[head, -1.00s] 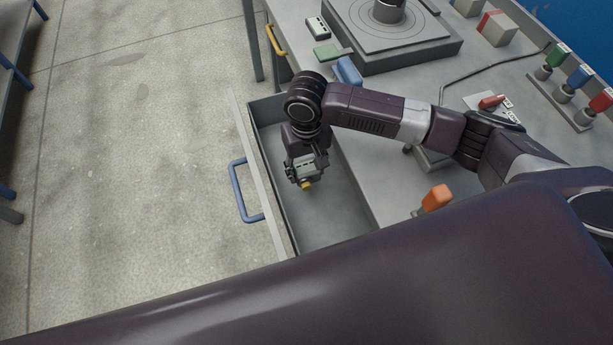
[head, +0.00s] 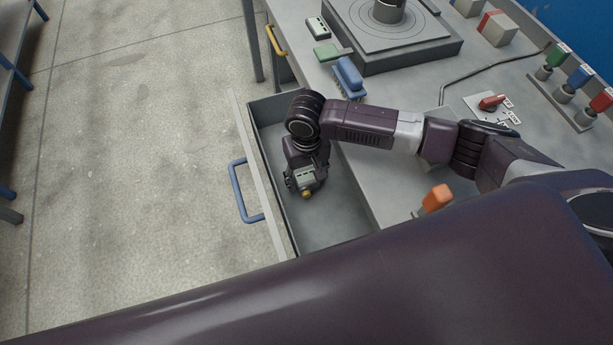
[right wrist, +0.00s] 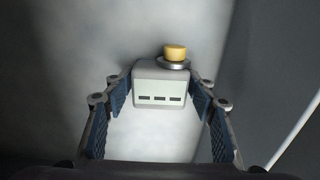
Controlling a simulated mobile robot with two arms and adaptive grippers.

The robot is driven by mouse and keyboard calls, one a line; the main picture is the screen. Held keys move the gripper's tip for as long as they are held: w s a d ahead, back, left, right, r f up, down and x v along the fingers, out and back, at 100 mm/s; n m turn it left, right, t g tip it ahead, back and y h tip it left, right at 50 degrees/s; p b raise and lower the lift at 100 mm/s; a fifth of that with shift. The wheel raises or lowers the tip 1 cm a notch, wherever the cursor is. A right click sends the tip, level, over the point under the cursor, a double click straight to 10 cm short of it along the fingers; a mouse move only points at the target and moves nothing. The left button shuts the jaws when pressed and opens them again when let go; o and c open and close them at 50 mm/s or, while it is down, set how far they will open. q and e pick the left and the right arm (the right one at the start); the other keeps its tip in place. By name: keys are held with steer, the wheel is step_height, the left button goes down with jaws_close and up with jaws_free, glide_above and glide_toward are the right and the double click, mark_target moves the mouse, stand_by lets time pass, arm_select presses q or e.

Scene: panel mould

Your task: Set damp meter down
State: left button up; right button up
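The damp meter (head: 305,176) is a small light-grey box with a yellow knob. In the right wrist view the meter (right wrist: 160,88) shows three dark slots on its face. My right gripper (head: 304,180) reaches down into the open drawer (head: 345,222). In the wrist view the right gripper's blue-padded fingers (right wrist: 160,92) flank the meter, with their tips against its sides. The meter is low in the drawer; whether it touches the floor cannot be told. My left gripper is not in view.
The drawer has a blue handle (head: 238,190) and bare floor around the gripper. On the bench are a blue brush (head: 349,75), a green item (head: 326,52), a small grey device (head: 317,28), a grey turntable block (head: 400,48) and an orange-handled item (head: 436,198).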

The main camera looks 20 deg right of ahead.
mark_target(306, 176)
step_height(306, 176, up, 12)
steer(key=shift+r, duration=0.15)
stand_by(0.4)
stand_by(0.4)
